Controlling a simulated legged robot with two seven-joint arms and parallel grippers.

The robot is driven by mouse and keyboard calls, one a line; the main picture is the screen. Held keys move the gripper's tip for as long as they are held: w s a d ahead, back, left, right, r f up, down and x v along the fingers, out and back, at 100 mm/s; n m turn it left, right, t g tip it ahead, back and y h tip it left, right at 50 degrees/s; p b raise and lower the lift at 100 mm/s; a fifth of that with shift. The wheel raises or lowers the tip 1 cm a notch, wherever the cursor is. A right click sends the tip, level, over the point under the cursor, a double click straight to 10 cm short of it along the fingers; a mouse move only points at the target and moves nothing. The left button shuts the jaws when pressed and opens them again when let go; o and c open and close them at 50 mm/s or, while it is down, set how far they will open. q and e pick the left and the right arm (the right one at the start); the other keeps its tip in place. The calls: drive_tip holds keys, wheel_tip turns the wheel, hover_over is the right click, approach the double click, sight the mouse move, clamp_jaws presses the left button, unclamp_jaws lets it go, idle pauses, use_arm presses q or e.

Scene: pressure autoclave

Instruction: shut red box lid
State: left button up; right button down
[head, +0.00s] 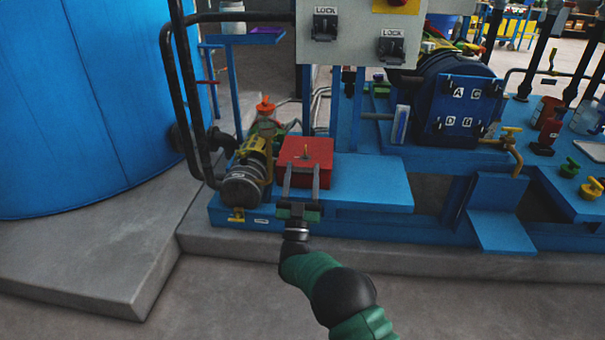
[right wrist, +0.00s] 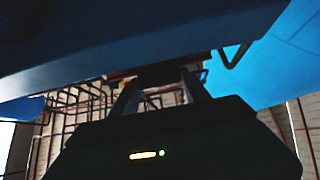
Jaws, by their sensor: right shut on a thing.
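The red box (head: 318,150) sits on the blue platform near the middle of the head view. Whether the lid lies fully closed cannot be told from here. My right gripper (head: 302,167) reaches in from below, with its two fingers against the near side of the box, shut on the lid. The fingers hide part of the box front. In the right wrist view the fingers (right wrist: 162,90) point away under a dark blue surface, and the held part is too dark to make out. My left gripper is not in view.
A yellow-and-grey pump (head: 248,175) stands close to the left of the box. The blue platform (head: 370,183) is bare to its right. A large blue tank (head: 80,100) fills the left. A grey panel with LOCK labels (head: 350,35) stands behind.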

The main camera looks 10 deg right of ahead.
drive_tip(key=shift+a+f, duration=0.1)
drive_tip(key=shift+f, duration=0.5)
drive_tip(key=c, duration=0.9)
unclamp_jaws()
drive_tip(key=o, duration=0.4)
drive_tip(key=shift+s, duration=0.1)
drive_tip(key=b+v, duration=0.5)
drive_tip(key=v, duration=1.1)
drive_tip(key=shift+s+a, duration=0.2)
drive_tip(key=shift+s, duration=0.1)
drive_tip(key=shift+r, duration=0.1)
